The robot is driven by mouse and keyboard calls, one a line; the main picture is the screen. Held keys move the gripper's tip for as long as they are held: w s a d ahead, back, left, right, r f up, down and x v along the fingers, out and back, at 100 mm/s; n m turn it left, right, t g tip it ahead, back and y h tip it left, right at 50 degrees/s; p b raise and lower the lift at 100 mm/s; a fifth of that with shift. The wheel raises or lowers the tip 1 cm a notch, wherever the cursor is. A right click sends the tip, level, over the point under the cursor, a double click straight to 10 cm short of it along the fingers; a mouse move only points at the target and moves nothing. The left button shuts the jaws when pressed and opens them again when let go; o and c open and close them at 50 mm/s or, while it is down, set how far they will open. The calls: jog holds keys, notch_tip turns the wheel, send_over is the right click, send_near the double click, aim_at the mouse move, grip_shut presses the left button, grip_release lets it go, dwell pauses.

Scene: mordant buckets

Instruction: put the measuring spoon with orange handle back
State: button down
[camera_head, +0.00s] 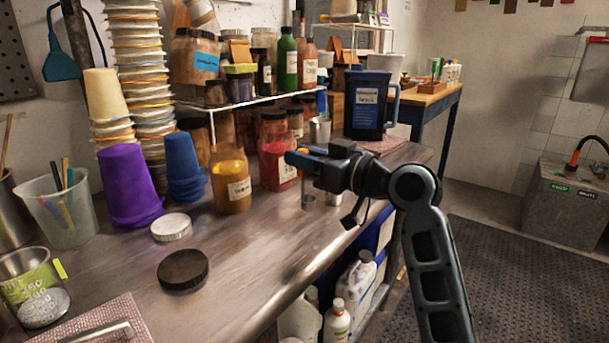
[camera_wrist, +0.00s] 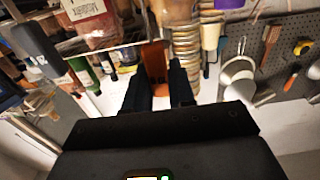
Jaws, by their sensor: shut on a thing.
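My gripper (camera_head: 297,156) is above the workbench near its right edge, in front of the red jar. It is shut on the measuring spoon's orange handle (camera_head: 303,151), of which only a small bit shows at the fingertips. A thin metal part runs down below the fingers to a small metal cup (camera_head: 308,202), which seems to be the spoon's bowl. I cannot tell whether it touches the bench. In the wrist view, an orange-brown shape (camera_wrist: 155,58) shows between the two dark fingers.
A yellow jar (camera_head: 231,185) and a red jar (camera_head: 277,160) stand left of my gripper. A dark blue jug (camera_head: 367,103) stands behind it. Another metal cup (camera_head: 333,199) is close by at the right.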

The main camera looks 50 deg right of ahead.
aim_at(307, 176)
jog(key=shift+f, duration=1.85)
jog(key=shift+f+b, duration=0.2)
jog(key=shift+b, duration=0.15)
jog(key=c, duration=1)
grip_release()
jog(key=shift+o, duration=0.2)
jog(key=shift+r, duration=0.1)
jog(key=shift+r, duration=0.1)
jog(key=shift+s, duration=0.15)
jog(key=s+b, duration=0.1)
jog(key=s, duration=1)
jog(key=shift+s+d, duration=0.25)
jog(key=shift+s, duration=0.1)
